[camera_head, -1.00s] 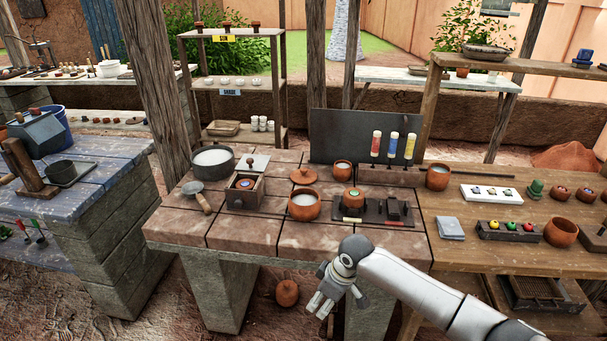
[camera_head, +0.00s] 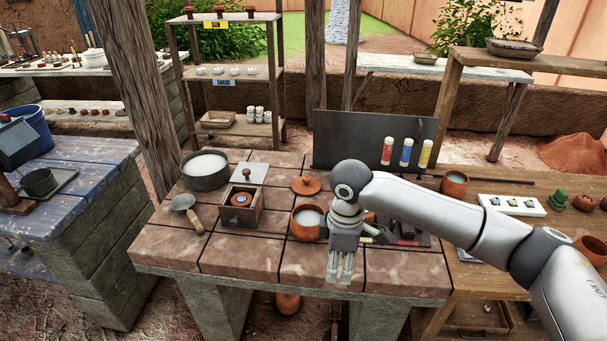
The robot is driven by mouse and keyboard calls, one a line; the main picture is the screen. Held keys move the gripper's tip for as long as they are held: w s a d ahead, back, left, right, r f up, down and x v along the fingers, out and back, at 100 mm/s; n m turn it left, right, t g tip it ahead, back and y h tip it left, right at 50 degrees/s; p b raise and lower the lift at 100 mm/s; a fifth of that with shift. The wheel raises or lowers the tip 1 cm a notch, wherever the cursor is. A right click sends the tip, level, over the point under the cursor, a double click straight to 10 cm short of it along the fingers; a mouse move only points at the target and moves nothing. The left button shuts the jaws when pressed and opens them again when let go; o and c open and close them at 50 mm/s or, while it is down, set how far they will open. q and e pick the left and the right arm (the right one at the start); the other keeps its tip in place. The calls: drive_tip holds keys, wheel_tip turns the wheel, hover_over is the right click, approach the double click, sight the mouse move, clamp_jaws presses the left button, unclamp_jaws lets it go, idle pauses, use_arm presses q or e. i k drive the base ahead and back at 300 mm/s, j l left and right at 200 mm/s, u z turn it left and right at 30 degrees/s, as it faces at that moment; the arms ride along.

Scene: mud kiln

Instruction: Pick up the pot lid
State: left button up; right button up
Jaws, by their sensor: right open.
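The pot lid (camera_head: 306,186) is a round terracotta disc with a small knob. It lies flat on the brick-topped table (camera_head: 240,262), behind an orange clay pot (camera_head: 306,224) holding something pale. My right gripper (camera_head: 339,276) is above the front part of the table, in front of the pot and to the lid's right, with its fingers pointing down. It is open, holds nothing and is apart from the lid. My left gripper is not in view.
A dark upright board (camera_head: 345,140) with colored tubes stands behind. The table's front left is clear.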

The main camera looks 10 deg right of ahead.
sight(305, 185)
drive_tip(key=i, duration=1.45)
